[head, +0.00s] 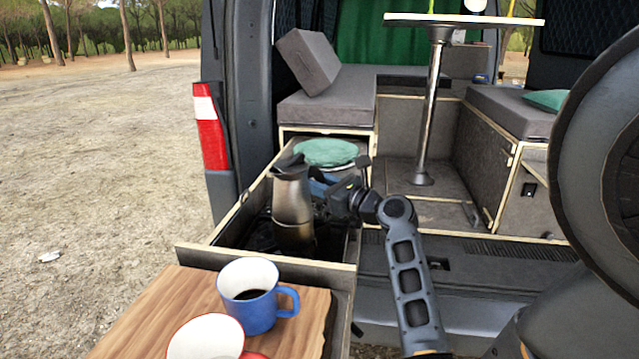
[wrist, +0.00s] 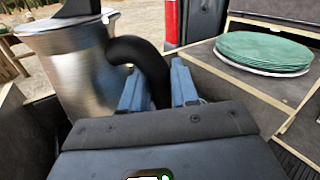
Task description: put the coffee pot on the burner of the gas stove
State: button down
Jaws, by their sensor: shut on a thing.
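The metal coffee pot (head: 292,207) is upright at the pull-out drawer of the van, with its black lid on top. In the wrist view the pot (wrist: 78,75) stands at the left, its curved black handle (wrist: 140,55) running between the blue fingers. My gripper (head: 325,185) reaches in from the right and is shut on the handle; its fingers also show in the wrist view (wrist: 158,85). The dark gas stove (head: 262,237) lies low in the drawer, mostly hidden by the pot. I cannot tell whether the pot's base touches the burner.
A wooden board (head: 140,318) in front holds a blue mug (head: 250,312) with dark liquid and a white mug with a red rim (head: 206,340). Green-topped plates (head: 325,152) sit behind the pot. The drawer's front wall (head: 265,264) stands between board and stove.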

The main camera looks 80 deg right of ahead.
jog(key=shift+a+f, duration=0.1)
jog(key=shift+f, duration=0.5)
jog(key=c, duration=1.3)
grip_release()
jog(key=shift+w+f, duration=0.1)
jog(key=shift+f, duration=0.1)
jog(key=o, duration=0.5)
jog(key=shift+r, duration=0.2)
jog(key=shift+c, duration=0.2)
jog(key=shift+r, duration=0.1)
jog(key=shift+r, duration=0.3)
jog(key=b+v, duration=0.1)
jog(key=v, duration=1.1)
jog(key=shift+r, duration=0.5)
